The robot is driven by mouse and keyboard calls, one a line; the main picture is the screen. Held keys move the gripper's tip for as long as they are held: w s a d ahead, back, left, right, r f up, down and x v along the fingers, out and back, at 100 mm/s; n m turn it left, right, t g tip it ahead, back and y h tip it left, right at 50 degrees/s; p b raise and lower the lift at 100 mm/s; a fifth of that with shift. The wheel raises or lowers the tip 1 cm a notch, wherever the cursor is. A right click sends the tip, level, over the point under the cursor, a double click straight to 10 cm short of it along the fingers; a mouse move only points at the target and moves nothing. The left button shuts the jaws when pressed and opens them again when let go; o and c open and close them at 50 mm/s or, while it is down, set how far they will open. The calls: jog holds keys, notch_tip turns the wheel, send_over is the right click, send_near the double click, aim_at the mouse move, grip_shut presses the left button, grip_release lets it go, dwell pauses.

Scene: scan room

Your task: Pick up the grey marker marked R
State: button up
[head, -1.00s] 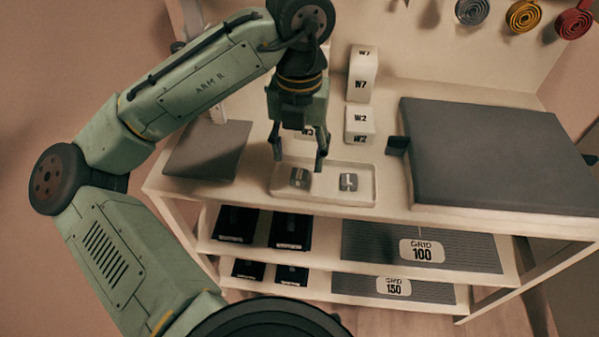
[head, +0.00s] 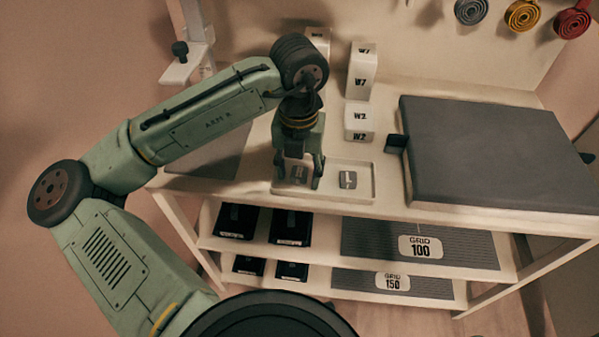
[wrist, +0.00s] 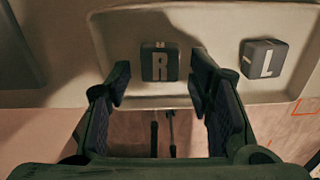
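The grey marker marked R (wrist: 160,65) is a small dark grey block with a pale letter, lying in the shallow white tray (wrist: 108,50). In the head view the R marker (head: 299,172) shows between my fingers, partly covered. My gripper (head: 297,184) is low over the left part of the tray. In the wrist view my gripper (wrist: 160,82) is open, with its fingertips apart on either side of the R marker's near edge. I cannot tell whether either finger touches it. A similar grey marker marked L (wrist: 264,60) lies to the right in the tray, also in the head view (head: 348,180).
A large dark grey pad (head: 485,150) covers the right of the table. White blocks marked W7 (head: 361,75) and W2 (head: 361,122) stand behind the tray. Black boxes (head: 291,228) and a GRID 100 panel (head: 420,247) are on the shelf below.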

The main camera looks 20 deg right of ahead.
grip_shut()
dwell(0.4)
jog(key=shift+r, duration=0.15)
